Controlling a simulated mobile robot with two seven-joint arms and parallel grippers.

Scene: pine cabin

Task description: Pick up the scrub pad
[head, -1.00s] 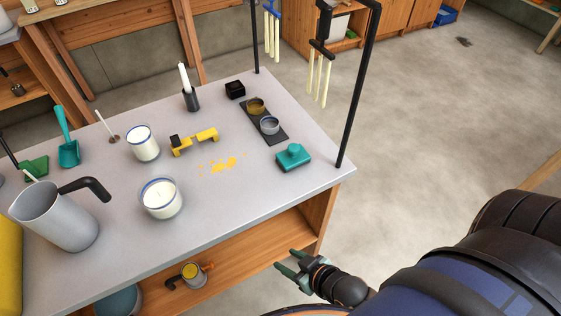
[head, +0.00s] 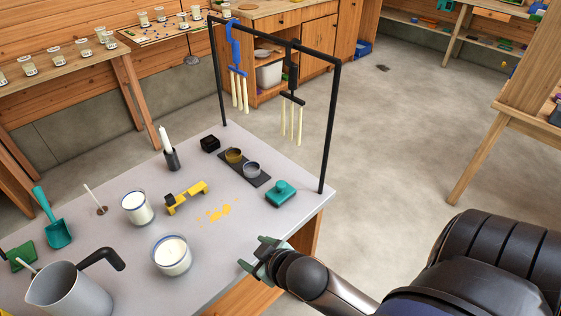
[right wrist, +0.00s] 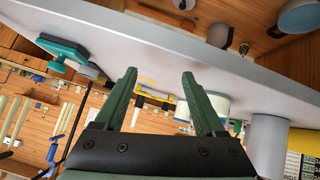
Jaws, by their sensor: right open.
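The scrub pad (head: 281,194), a teal block with a raised knob on top, lies on the grey table near its right corner. It also shows at the upper left of the right wrist view (right wrist: 63,52). My right gripper (head: 255,253) is open and empty at the table's front edge, nearer to me than the pad and apart from it. Its two green fingers (right wrist: 160,98) stand spread in the right wrist view, with the pad off to their left. My left gripper is not in view.
Yellow crumbs or spill (head: 218,212) lie left of the pad. A dark tray (head: 259,180) with two small cups sits behind it. A black rack (head: 329,130) rises at the table's right edge. Candles (head: 172,255), a yellow tool (head: 186,197) and a jug (head: 72,290) stand further left.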

